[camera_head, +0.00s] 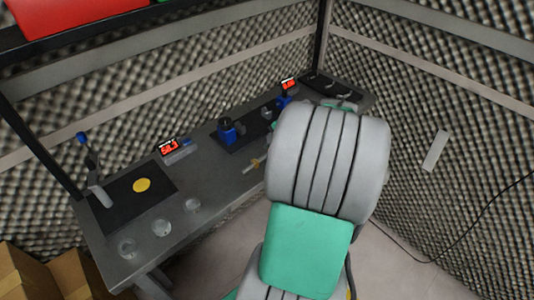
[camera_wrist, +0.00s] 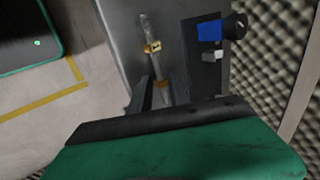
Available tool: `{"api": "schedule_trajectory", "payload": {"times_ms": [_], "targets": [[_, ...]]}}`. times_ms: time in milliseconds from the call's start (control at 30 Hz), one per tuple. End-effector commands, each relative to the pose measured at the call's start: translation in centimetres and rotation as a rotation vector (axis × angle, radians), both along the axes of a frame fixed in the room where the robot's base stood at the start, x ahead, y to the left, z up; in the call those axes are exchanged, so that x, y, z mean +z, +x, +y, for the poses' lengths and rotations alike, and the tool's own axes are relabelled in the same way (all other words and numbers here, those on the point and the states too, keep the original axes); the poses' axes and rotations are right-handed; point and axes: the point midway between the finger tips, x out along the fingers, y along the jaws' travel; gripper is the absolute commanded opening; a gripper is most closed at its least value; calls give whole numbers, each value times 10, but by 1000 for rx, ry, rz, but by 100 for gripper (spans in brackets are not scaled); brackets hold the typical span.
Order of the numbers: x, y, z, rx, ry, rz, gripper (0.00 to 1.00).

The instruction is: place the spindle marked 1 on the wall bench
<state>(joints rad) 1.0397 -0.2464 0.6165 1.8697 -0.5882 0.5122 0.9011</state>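A slim metal spindle (camera_wrist: 147,30) with yellow bands lies on the grey wall bench (camera_wrist: 118,25) in the wrist view. In the head view a yellow-banded piece (camera_head: 254,164), seemingly the same spindle, shows near the front edge of the bench (camera_head: 215,182), just left of my arm. My gripper (camera_wrist: 163,92) is open in the wrist view. Its two dark fingers appear on either side of the spindle's near end, with a gap showing; I cannot tell how high they are above the bench. In the head view my arm hides the gripper.
A blue device (camera_wrist: 209,31) stands on a dark mat right of the spindle. Several clear glass pieces (camera_head: 162,228) stand at the bench's near end, beside a dark mat with a yellow disc (camera_head: 142,185). Foam walls (camera_head: 440,110) close in behind and right.

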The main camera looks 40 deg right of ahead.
Motion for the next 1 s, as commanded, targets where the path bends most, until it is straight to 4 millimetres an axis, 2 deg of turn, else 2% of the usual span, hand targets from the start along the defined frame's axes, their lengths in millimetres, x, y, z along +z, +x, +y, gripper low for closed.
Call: {"api": "schedule_trajectory", "payload": {"times_ms": [100,200,400,500,567,667,733,800,900,1000], "targets": [[27,-17,-2,-4,-4,-3,23],[42,-27,-2,-2,-2,-3,23],[54,-34,-1,3,-2,-3,23],[56,-27,13,57,-27,11,23],[57,-19,33,141,-68,34,23],[60,-5,89,370,-179,87,23],[62,-3,135,569,-277,126,23],[64,-9,179,772,-378,157,23],[65,-27,232,1052,-514,186,23],[65,-48,265,1263,-618,198,23]]}}
